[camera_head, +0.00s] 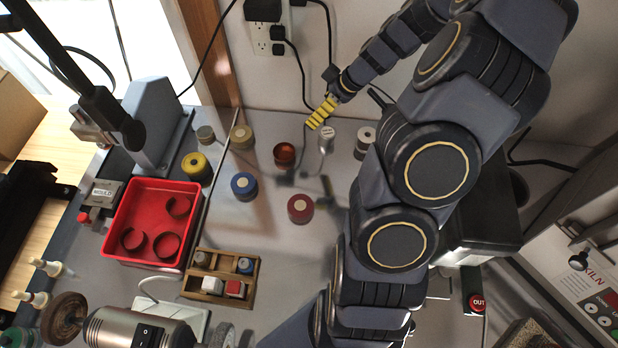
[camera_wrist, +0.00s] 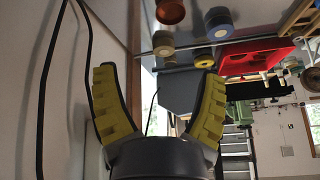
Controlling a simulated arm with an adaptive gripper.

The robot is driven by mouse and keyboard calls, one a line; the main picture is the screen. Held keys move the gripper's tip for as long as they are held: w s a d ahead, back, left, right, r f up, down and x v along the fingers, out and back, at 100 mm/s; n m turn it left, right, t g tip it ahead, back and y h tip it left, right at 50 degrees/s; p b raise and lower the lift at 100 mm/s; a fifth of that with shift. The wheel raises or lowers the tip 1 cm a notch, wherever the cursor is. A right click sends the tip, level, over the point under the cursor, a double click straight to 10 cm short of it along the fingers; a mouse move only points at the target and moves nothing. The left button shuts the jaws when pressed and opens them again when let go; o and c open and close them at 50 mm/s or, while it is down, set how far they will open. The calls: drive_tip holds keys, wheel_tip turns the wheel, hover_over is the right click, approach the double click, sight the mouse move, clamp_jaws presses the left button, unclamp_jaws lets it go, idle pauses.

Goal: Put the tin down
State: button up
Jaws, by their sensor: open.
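My gripper (camera_head: 322,113) is raised near the back wall, its yellow fingers seen edge-on in the head view. In the wrist view the two fingers (camera_wrist: 155,72) are spread wide with nothing between them. Several round tins stand on the grey worktop: a blue one (camera_head: 244,185), a dark red one (camera_head: 300,208), a copper one (camera_head: 284,153), a tan one (camera_head: 242,135) and a yellow-topped one (camera_head: 196,165). Which is the task's tin, I cannot tell. The wrist view shows the copper tin (camera_wrist: 171,11) and blue tin (camera_wrist: 218,19) beyond the fingers.
A small white-topped item (camera_head: 326,135) stands close by the fingers in the head view. A red tray (camera_head: 150,190) holds several ring pieces. Cables hang from the wall outlet (camera_head: 266,32). Worktop in front of the red tin is clear.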

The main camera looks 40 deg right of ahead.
drive_tip(key=s+a+r+g, duration=0.1)
drive_tip(key=s+a+r, duration=0.1)
drive_tip(key=a+r, duration=0.3)
drive_tip(key=s+a+r+g, duration=0.2)
drive_tip(key=a, duration=0.6)
drive_tip(key=s+a+r+g, duration=0.1)
drive_tip(key=s+a+r, duration=0.25)
drive_tip(key=a, duration=0.25)
drive_tip(key=s+a+r+m+g+h, duration=0.1)
drive_tip(key=s+r+m, duration=0.1)
drive_tip(key=s, duration=0.5)
drive_tip(key=s+a+r+m+g+h, duration=0.1)
drive_tip(key=s+a+r+m+h, duration=0.1)
drive_tip(key=s, duration=0.5)
drive_tip(key=shift+m+g+h, duration=0.3)
drive_tip(key=shift+m, duration=0.1)
drive_tip(key=shift+a, duration=0.1)
idle(2.4)
